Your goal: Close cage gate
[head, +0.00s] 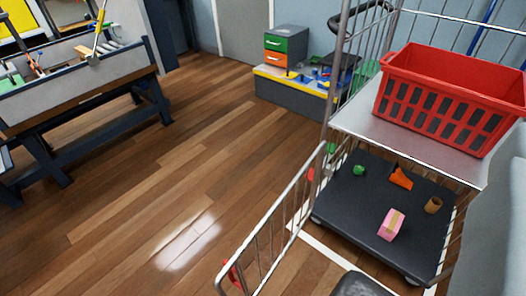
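The cage gate (272,238) is a panel of grey metal bars in the lower middle. It stands swung open, reaching from the cage's front left post towards the lower left. A red part (233,273) shows on its near end. The roll cage has a black base (335,205) and a grey shelf (365,128), and its front is open. A dark grey rounded shape (362,286) at the bottom edge looks like part of my gripper. Its fingers do not show, and it appears apart from the gate.
A red crate (440,118) sits on the shelf. A pink box (391,224), an orange piece (401,178), a brown roll (433,205) and a green item (359,170) lie on the base. A workbench (75,85) stands left. Wooden floor (150,185) between is clear.

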